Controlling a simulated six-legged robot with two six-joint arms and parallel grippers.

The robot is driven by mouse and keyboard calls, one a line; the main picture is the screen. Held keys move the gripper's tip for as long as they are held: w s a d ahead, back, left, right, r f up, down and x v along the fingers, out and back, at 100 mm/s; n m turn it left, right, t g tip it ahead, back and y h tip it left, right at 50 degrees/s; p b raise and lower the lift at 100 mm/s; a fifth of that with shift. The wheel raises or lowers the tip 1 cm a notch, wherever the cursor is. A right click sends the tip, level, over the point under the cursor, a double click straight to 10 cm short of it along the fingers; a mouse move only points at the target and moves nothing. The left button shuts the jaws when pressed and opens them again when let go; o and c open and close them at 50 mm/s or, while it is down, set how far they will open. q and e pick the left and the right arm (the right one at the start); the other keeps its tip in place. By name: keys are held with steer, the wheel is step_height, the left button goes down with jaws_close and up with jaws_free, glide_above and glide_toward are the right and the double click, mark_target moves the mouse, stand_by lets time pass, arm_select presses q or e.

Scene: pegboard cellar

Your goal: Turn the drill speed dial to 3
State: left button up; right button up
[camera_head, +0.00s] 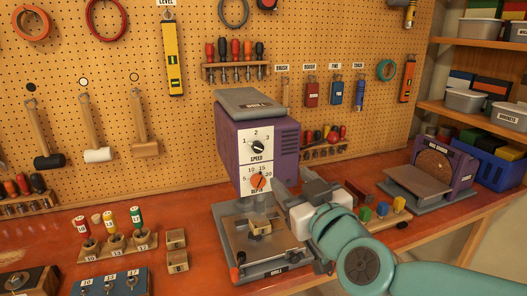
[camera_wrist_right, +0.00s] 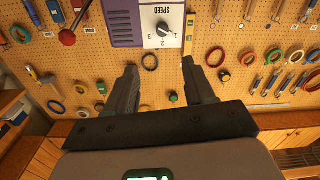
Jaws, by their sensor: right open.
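The purple and grey drill (camera_head: 228,150) stands at the middle of the bench against the pegboard. On its white front plate is the black speed dial (camera_head: 258,147), marked 1, 2 and 3. Its white mark seems to slant up and left, towards 1; it is too small to be sure. My right gripper (camera_head: 293,190) is open and empty, below and right of the dial, apart from it. In the right wrist view the speed dial (camera_wrist_right: 164,30) shows upside down beyond the open right gripper (camera_wrist_right: 160,78). My left gripper is not in view.
An orange depth dial (camera_head: 258,181) sits just below the speed dial. A purple disc sander (camera_head: 444,170) stands at right. Tool racks and a bit stand (camera_head: 110,250) lie left, away from the drill.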

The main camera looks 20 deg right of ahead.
mark_target(259, 149)
steer(key=w, duration=0.5)
steer(key=w+a+p, duration=0.1)
steer(key=w, duration=0.4)
steer(key=w+p, duration=0.1)
steer(key=w, duration=0.4)
steer(key=shift+a+f, duration=0.1)
steer(key=shift+a, duration=0.1)
steer(key=shift+c, duration=0.3)
jaws_close()
